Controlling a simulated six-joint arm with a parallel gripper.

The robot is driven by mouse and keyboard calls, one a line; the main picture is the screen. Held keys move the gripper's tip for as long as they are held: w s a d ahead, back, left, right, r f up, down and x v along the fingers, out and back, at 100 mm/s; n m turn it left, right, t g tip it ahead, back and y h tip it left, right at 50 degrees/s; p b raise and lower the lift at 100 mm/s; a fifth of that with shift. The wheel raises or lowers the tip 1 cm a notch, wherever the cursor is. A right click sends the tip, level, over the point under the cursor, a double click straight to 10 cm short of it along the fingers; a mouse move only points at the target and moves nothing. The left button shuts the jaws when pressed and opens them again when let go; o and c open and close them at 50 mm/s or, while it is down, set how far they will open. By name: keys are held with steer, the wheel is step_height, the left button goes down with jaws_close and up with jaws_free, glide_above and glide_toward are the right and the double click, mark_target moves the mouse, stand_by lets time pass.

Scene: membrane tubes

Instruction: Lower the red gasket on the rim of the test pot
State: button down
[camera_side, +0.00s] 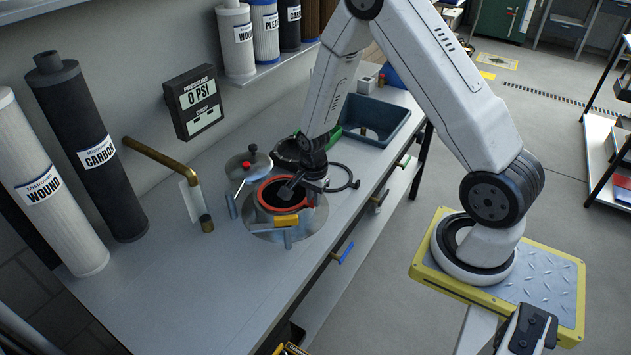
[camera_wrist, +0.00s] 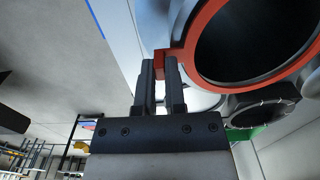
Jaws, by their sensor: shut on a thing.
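The red gasket (camera_side: 261,202) is a flat ring at the mouth of the metal test pot (camera_side: 260,230) in the side view. I cannot tell whether it touches the rim or hovers just above it. In the wrist view the gasket (camera_wrist: 190,50) circles a dark opening. My gripper (camera_side: 290,188) reaches over the pot from the right. In the wrist view my gripper (camera_wrist: 160,70) is shut on the red tab at the gasket's edge. The fingers hide part of that tab, and the arm hides the pot's far right side.
A round lid (camera_side: 248,168) with a dark knob stands behind the pot. A yellow-orange block (camera_side: 286,220) sits at its front. A brass pipe (camera_side: 160,157) and tall filters (camera_side: 90,150) are to the left. A blue-grey bin (camera_side: 375,120) stands behind. The front left bench is clear.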

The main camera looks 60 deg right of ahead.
steer(key=shift+f, duration=0.3)
stand_by(0.5)
steer(key=c, duration=0.6)
jaws_free()
steer(key=shift+r, duration=0.1)
steer(key=shift+r, duration=3.4)
